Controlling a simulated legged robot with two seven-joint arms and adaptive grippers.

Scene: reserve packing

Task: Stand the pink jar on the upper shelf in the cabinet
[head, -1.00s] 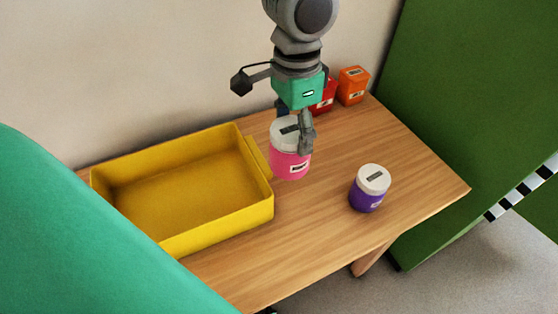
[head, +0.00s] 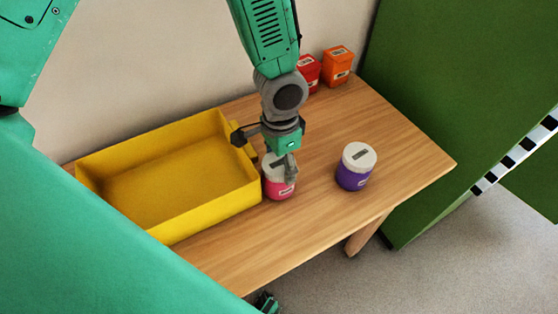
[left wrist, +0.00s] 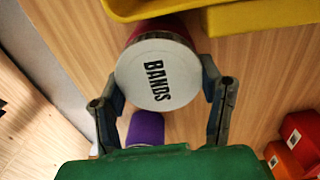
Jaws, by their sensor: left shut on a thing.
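The pink jar (head: 280,189) has a white lid and a label, and is upright just right of the yellow tray. My left gripper (head: 279,168) is shut on it from above, with its fingers on both sides of the jar. In the left wrist view the jar's lid (left wrist: 157,75) reads BANDS and sits between the two fingers (left wrist: 165,90). The jar's base is at or close to the table; I cannot tell whether it touches. No upper shelf shows in these views.
The yellow tray (head: 168,236) looks empty on the wooden table (head: 325,225). A purple jar (head: 353,178) stands right of the pink one. Red (head: 308,70) and orange (head: 337,66) boxes stand at the back. A tall green panel (head: 430,120) rises at the right.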

